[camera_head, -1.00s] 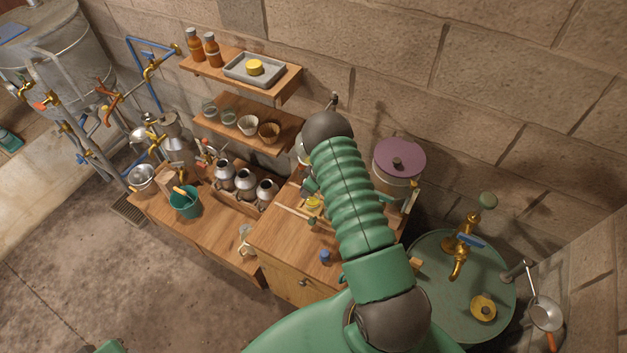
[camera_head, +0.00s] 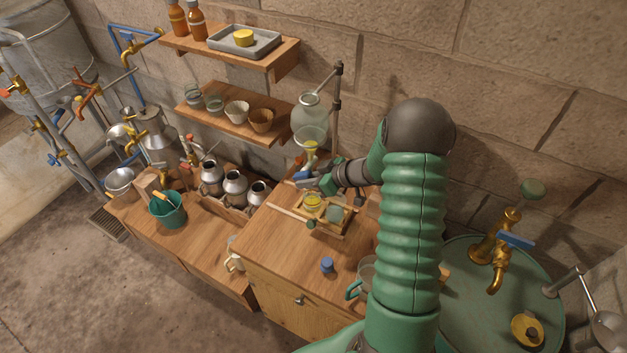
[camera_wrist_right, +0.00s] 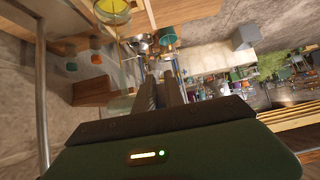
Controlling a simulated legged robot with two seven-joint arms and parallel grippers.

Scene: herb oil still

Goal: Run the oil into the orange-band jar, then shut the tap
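A clear glass vessel (camera_head: 310,112) hangs on a metal stand, with yellow oil (camera_head: 311,146) low in it. Below, a jar with yellow contents (camera_head: 312,203) and a greenish jar (camera_head: 336,214) stand on a small wooden tray (camera_head: 325,229). I cannot make out an orange band on either. My right gripper (camera_head: 312,181) is under the vessel, by a blue piece (camera_head: 302,177) that looks like the tap lever. In the wrist view its fingers (camera_wrist_right: 163,80) are close together; a grip on the lever cannot be told. A yellow round surface (camera_wrist_right: 112,8) shows above them. My left gripper is out of view.
A blue cap-like piece (camera_head: 327,265) sits on the wooden cabinet (camera_head: 275,245). A glass jug (camera_head: 364,276) is beside my right arm. Shelves with bowls (camera_head: 237,112) are on the wall, and a green barrel (camera_head: 480,315) stands at right.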

